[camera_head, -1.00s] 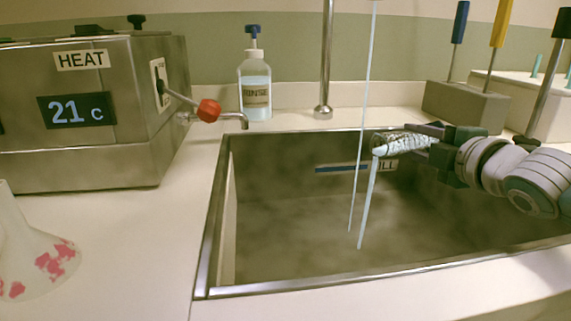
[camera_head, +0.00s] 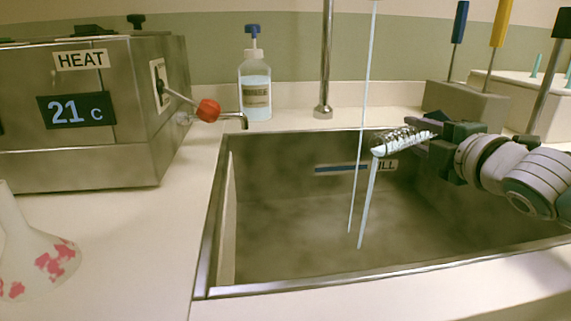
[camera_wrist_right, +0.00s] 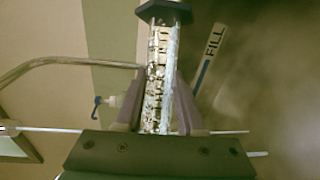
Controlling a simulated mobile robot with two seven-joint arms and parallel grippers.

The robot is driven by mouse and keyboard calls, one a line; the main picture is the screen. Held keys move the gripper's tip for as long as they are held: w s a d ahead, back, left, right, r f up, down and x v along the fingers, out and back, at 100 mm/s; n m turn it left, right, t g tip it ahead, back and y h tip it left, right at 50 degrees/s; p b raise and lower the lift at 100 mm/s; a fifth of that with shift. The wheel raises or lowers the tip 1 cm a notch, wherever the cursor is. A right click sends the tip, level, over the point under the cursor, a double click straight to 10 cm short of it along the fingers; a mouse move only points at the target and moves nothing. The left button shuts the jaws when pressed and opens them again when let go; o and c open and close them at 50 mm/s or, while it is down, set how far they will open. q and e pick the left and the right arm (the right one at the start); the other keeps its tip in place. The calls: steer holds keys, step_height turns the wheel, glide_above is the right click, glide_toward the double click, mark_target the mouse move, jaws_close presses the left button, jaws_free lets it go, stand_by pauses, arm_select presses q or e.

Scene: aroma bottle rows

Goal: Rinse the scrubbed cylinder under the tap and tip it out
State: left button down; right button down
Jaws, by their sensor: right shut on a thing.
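The glass cylinder (camera_head: 400,139) lies nearly level over the sink, its left end slightly lower in the head view. It looks clear with dark and white mottling. My right gripper (camera_head: 436,138) is shut on it. A thin tap stream (camera_head: 369,70) falls from above at its left end. A second, thicker stream (camera_head: 367,200) runs down from that end into the sink (camera_head: 215,225). In the right wrist view the cylinder (camera_wrist_right: 160,80) is between the gripper fingers (camera_wrist_right: 158,112), with a dark hexagonal part at the top. My left gripper is not in view.
The tap pipe (camera_head: 326,60) rises behind the sink; its outlet is out of view. A wash bottle (camera_head: 255,85) and a HEAT box (camera_head: 100,150) with a red-knobbed lever stand left. A pink-spotted flask (camera_head: 40,262) is front left. A brush holder (camera_head: 465,103) stands back right.

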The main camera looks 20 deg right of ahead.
mark_target(414, 128)
steer(key=shift+r, duration=0.15)
stand_by(0.3)
steer(key=shift+a+r+n, duration=0.15)
steer(key=shift+r+n, duration=0.3)
steer(key=shift+n, duration=0.15)
steer(key=shift+a+r+n+t+h+b, duration=0.2)
steer(key=shift+r+n+t+h+b, duration=0.15)
steer(key=shift+r+n+t, duration=0.2)
stand_by(0.6)
steer(key=shift+s+a+r+n+t+b, duration=0.15)
steer(key=shift+a+r+n+t+b, duration=0.15)
steer(key=shift+r+n, duration=0.35)
steer(key=shift+f, duration=0.15)
